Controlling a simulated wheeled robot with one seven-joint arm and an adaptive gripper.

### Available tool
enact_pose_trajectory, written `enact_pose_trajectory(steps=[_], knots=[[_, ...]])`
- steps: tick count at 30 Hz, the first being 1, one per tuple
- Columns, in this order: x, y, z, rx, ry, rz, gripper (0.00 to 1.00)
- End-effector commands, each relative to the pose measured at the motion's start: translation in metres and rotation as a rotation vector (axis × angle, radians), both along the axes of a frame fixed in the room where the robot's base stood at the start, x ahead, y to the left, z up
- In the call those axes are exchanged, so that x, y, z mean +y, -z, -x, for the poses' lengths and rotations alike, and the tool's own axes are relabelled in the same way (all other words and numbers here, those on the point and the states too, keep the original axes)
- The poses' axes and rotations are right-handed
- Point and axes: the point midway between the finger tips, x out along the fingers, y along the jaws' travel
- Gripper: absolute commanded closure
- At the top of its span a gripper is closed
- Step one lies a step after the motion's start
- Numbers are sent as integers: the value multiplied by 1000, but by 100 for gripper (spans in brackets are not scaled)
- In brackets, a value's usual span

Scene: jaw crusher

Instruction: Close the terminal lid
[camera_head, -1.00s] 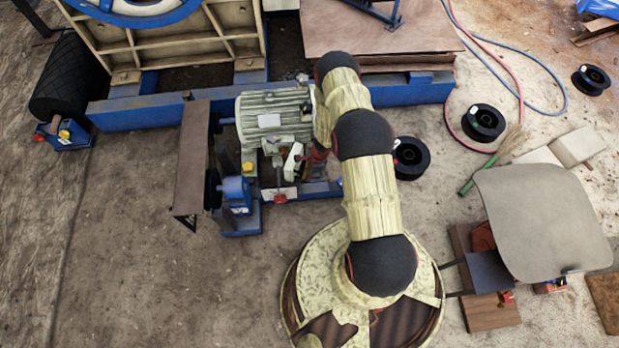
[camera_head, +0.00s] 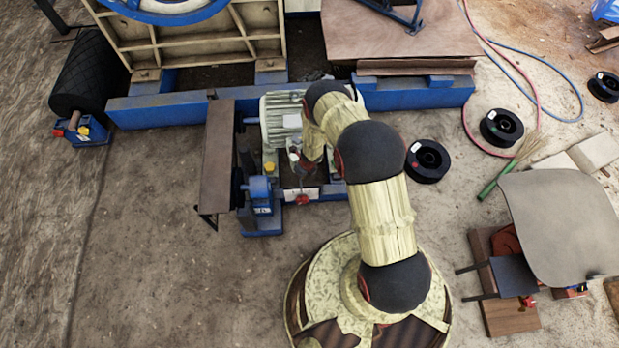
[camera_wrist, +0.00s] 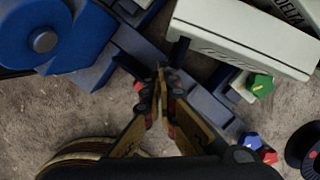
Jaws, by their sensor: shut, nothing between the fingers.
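The grey motor (camera_head: 278,118) stands on a blue frame in the head view, with a small white piece (camera_head: 293,155) at its near side. In the wrist view a pale grey panel (camera_wrist: 245,32) crosses the upper right and looks like the terminal lid; its angle is hard to tell. My gripper (camera_wrist: 163,78) is shut and empty, its tips just below and left of the panel's left end. Contact cannot be told. In the head view my arm hides part of the motor, and my gripper (camera_head: 303,168) is at its near side.
A black spool (camera_head: 427,160) lies right of my arm. Bare floor lies to the left.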

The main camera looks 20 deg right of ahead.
Motion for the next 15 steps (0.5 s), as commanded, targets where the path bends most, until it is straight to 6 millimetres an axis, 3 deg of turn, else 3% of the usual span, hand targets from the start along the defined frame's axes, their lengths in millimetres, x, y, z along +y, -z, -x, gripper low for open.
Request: enact_pose_trajectory(steps=[6,15], knots=[[14,-1,-24,-2,145,3,100],[21,0,-41,-2,262,2,100]])
